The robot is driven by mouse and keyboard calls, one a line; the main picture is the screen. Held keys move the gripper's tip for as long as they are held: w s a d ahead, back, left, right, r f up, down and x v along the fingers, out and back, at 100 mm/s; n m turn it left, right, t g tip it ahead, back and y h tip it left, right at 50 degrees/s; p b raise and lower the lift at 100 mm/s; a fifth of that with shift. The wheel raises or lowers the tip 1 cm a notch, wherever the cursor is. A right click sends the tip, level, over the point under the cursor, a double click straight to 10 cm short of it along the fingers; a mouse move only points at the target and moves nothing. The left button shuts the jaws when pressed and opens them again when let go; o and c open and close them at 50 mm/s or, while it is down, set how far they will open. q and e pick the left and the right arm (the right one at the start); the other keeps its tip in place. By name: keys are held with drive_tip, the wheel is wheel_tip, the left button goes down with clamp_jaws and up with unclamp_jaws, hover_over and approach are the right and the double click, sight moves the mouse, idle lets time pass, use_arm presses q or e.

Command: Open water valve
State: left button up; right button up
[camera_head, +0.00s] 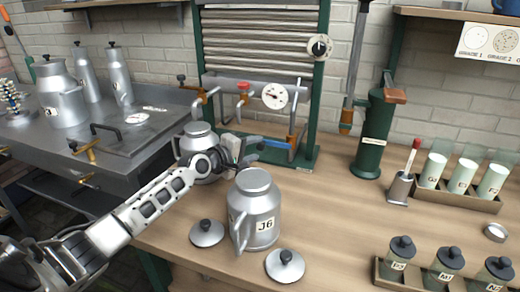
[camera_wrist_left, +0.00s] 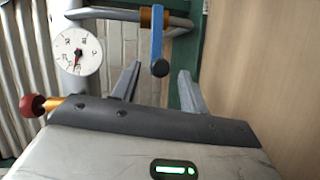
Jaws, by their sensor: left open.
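A blue lever handle (camera_head: 268,143), which looks like the water valve, sits low on the pipework at the green frame on the bench. In the left wrist view the blue lever (camera_wrist_left: 157,35) hangs from an orange fitting (camera_wrist_left: 150,15) and ends in a dark knob. My left gripper (camera_head: 250,150) is at the lever's left end in the head view. In the left wrist view its two fingers (camera_wrist_left: 159,84) are open, with the lever's knob end in line between them. Contact cannot be told. My right gripper is not in view.
A red knob (camera_head: 243,86) and a white gauge (camera_head: 274,96) are on the pipes above. A metal can marked J6 (camera_head: 262,205) stands in front of my left gripper, with another can (camera_head: 196,138) behind my arm. Two lids (camera_head: 207,233) (camera_head: 285,265) lie nearby. The bench's middle right (camera_head: 330,215) is clear.

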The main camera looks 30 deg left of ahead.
sight(259, 147)
use_arm(q)
drive_tip(key=shift+x, duration=1.2)
drive_tip(key=shift+w+d+b, duration=0.1)
drive_tip(key=shift+w+b, duration=0.2)
drive_tip(key=shift+w, duration=0.15)
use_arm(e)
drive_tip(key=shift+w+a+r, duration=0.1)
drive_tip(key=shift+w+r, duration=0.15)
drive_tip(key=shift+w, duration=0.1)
